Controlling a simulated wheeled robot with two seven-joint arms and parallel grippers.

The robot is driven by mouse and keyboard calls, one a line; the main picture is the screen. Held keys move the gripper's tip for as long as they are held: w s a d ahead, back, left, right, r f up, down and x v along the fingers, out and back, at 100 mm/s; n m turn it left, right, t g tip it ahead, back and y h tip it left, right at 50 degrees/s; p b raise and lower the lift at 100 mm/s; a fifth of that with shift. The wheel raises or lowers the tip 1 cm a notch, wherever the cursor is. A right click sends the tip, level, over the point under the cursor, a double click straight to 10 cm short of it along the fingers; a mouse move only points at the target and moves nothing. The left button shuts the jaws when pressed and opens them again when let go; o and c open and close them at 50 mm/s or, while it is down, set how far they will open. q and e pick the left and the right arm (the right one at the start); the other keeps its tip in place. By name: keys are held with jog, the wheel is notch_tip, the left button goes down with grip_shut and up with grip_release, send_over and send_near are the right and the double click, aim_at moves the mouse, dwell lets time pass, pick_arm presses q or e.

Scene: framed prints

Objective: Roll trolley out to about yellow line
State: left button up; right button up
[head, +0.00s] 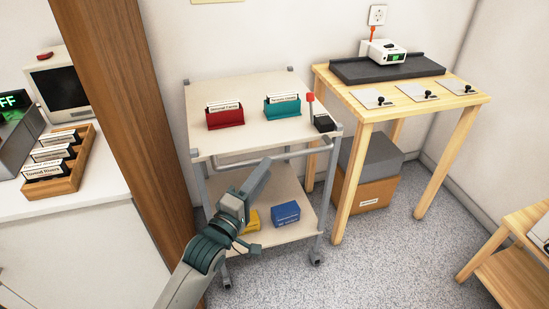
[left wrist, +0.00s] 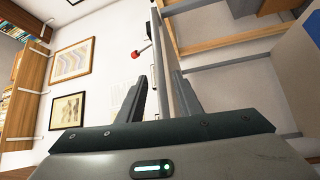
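The trolley (head: 250,91) is a pale two-shelf cart with grey posts, castors and a grey front handle bar (head: 293,154). A small dark box with a red-knobbed lever (head: 310,98) sits at its front right corner; the red knob also shows in the left wrist view (left wrist: 135,54). My left gripper (head: 259,172) reaches the left part of the handle. In the left wrist view the bar (left wrist: 166,62) runs between my two open fingers (left wrist: 160,88), with a gap on its left side. My right gripper is out of view. No yellow line shows.
A red card box (head: 225,118) and a teal one (head: 282,107) stand on the top shelf; a blue box (head: 286,212) is below. A wooden post (head: 125,100) is close left, a wooden table (head: 445,92) close right. Speckled floor (head: 390,260) is clear in front.

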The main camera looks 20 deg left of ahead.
aim_at(275, 158)
pick_arm(q)
jog(key=shift+x, duration=3.15)
grip_shut()
